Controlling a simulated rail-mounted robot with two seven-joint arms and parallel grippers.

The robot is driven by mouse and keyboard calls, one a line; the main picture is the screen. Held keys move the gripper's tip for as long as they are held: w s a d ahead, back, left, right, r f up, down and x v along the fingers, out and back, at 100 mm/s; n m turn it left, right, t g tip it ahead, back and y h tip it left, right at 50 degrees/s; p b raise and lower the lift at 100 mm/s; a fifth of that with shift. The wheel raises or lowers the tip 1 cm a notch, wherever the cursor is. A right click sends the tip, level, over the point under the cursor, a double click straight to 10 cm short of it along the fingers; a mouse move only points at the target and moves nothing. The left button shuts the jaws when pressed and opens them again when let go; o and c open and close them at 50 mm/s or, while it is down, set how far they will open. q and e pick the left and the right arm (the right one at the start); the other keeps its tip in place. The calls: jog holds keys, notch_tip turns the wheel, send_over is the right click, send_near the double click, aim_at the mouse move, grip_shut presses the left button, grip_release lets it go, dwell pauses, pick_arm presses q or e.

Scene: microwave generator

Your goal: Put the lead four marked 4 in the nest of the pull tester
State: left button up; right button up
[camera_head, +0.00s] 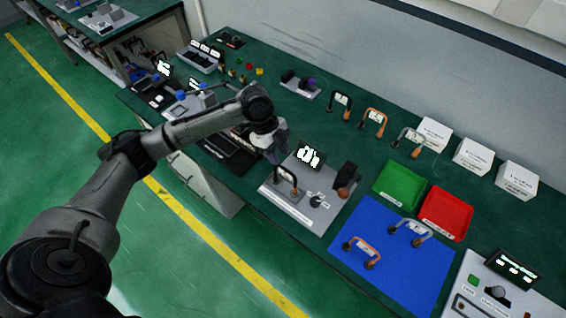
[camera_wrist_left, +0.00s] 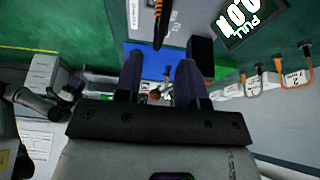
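The pull tester (camera_head: 315,212) is a grey plate on the green bench with a lit display (camera_head: 310,154); the display also shows in the left wrist view (camera_wrist_left: 245,18). A black arched lead (camera_head: 287,174) stands on the tester's left part. My left gripper (camera_head: 273,150) is just behind and left of it, above the bench. Its two fingers (camera_wrist_left: 159,82) are apart, with nothing clearly held. An orange lead (camera_head: 362,252) and a grey lead (camera_head: 410,230) lie on the blue mat (camera_head: 398,272). Their numbers are too small to read. My right gripper is out of view.
A green tray (camera_head: 399,184), a red tray (camera_head: 446,211) and white boxes (camera_head: 473,155) are at right. A control panel (camera_head: 492,290) is at front right.

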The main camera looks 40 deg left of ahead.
pick_arm(q)
jog(key=shift+v, duration=1.6)
